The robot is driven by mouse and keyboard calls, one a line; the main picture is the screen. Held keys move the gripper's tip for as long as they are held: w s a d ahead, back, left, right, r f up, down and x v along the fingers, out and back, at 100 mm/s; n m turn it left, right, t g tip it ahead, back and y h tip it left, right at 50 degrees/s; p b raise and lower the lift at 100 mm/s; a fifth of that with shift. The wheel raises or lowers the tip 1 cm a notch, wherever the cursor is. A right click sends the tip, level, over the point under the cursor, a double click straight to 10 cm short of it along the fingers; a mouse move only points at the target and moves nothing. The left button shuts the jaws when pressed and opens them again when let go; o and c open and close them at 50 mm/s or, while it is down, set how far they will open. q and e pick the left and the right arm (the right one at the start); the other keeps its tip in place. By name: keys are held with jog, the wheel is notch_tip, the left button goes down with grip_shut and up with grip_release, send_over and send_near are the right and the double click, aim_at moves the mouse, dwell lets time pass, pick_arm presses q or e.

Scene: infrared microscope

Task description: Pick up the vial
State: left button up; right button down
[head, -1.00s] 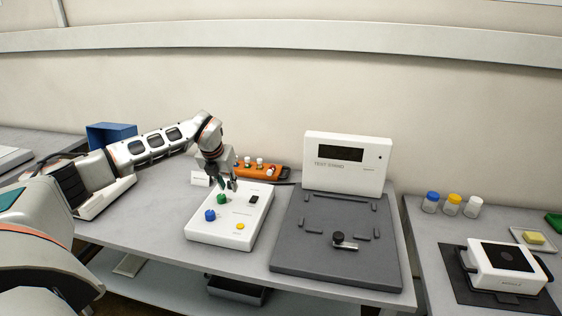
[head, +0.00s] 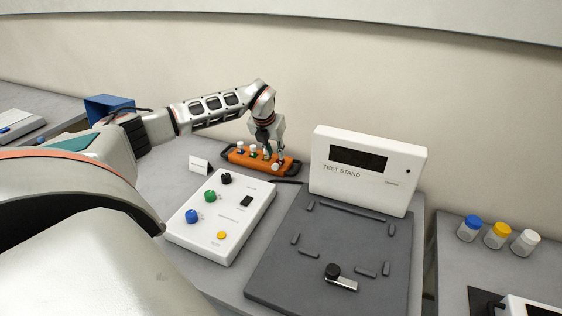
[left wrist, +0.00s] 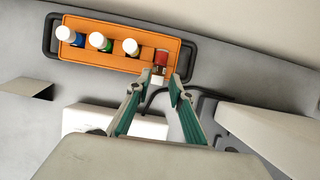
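An orange rack (head: 236,158) stands at the back of the table and holds several white-capped vials. In the left wrist view the rack (left wrist: 182,62) shows a blue vial (left wrist: 66,34), a green vial (left wrist: 98,41) and a dark vial (left wrist: 130,46) in a row. A red vial (left wrist: 162,57) is at the rack's right end, with a whitish part below it in the picture. My left gripper (head: 267,146) is over the rack's right part. In the left wrist view its fingers (left wrist: 155,90) are apart, with the red vial just beyond and between the tips. My right gripper is out of view.
A white control box (head: 222,213) with coloured knobs stands in front of the rack. A grey test stand (head: 335,235) with a white display (head: 370,180) is to its right. A small white card (head: 199,164) stands left of the rack. Several capped jars (head: 497,235) are far right.

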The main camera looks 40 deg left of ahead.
aim_at(277, 162)
pick_arm(q)
jog(key=x, duration=0.4)
jog(key=shift+s+f, duration=0.25)
jog(key=shift+f, duration=0.1)
jog(key=shift+w+f, duration=0.25)
jog(key=shift+f, duration=0.15)
grip_shut()
jog(key=shift+r, duration=0.15)
